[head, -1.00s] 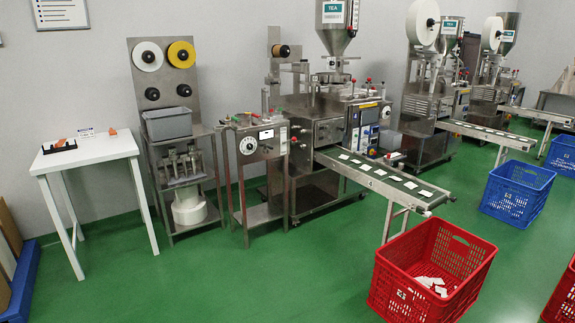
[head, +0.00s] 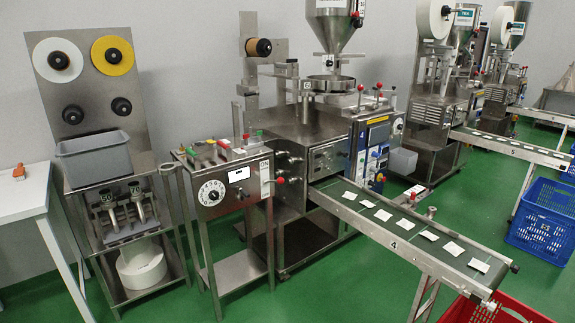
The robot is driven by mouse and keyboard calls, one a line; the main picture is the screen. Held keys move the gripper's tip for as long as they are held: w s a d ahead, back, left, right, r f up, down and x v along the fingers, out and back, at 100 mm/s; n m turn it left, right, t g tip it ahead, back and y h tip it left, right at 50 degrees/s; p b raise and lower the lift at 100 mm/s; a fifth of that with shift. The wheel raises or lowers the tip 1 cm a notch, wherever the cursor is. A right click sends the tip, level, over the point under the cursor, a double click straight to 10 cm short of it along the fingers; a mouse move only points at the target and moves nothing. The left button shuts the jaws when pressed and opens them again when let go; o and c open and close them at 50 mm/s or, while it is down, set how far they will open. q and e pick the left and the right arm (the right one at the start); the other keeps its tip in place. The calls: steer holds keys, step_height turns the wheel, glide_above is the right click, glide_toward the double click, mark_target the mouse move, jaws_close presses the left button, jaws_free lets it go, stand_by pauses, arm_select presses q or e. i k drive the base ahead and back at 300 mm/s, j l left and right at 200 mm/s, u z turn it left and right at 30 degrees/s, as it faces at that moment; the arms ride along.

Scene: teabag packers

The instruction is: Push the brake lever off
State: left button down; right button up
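Neither of my grippers is in view. No lever carries a readable brake label, so I cannot tell which one is the brake lever. A red-knobbed lever (head: 280,181) sticks out of the right side of the control box (head: 226,182), which has a white dial.
A conveyor (head: 400,226) with white teabags runs to the lower right, over a red crate (head: 478,310). A spool stand (head: 92,100) and white table (head: 20,191) are at left. A blue crate (head: 540,216) is at right. Green floor is open in front.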

mark_target(279, 181)
steer(key=i+j+z, duration=0.15)
steer(key=i+z, duration=0.2)
steer(key=i, duration=0.15)
steer(key=i+j+z, duration=0.3)
steer(key=i, duration=0.15)
steer(key=i+j+z, duration=0.35)
steer(key=i+l, duration=0.05)
steer(key=i, duration=0.05)
